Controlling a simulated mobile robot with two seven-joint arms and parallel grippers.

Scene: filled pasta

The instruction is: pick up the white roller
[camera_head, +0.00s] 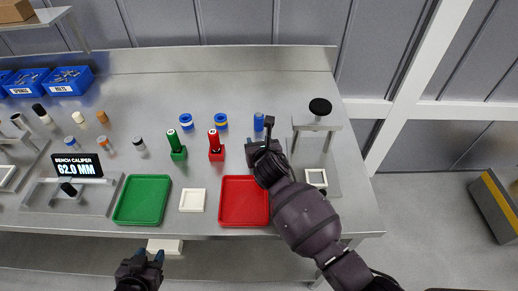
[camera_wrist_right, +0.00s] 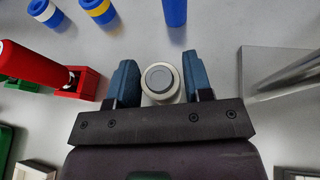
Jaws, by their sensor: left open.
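The white roller (camera_wrist_right: 160,84) has a grey round end. It stands between the two blue fingers of my right gripper (camera_wrist_right: 161,88) in the right wrist view. The fingers are close on both sides of it; I cannot tell whether they press on it. In the head view my right gripper (camera_head: 262,152) is low over the bench behind the red tray, and hides the roller. My left gripper (camera_head: 150,259) is open and empty in front of the bench's near edge.
A red tray (camera_head: 245,222), a white square pad (camera_head: 193,200) and a green tray (camera_head: 124,210) line the front of the bench. Red (camera_head: 217,155) and green (camera_head: 179,153) stands hold cylinders left of my right gripper. A blue cylinder (camera_head: 259,122) stands behind it; a metal stand (camera_head: 317,122) is right.

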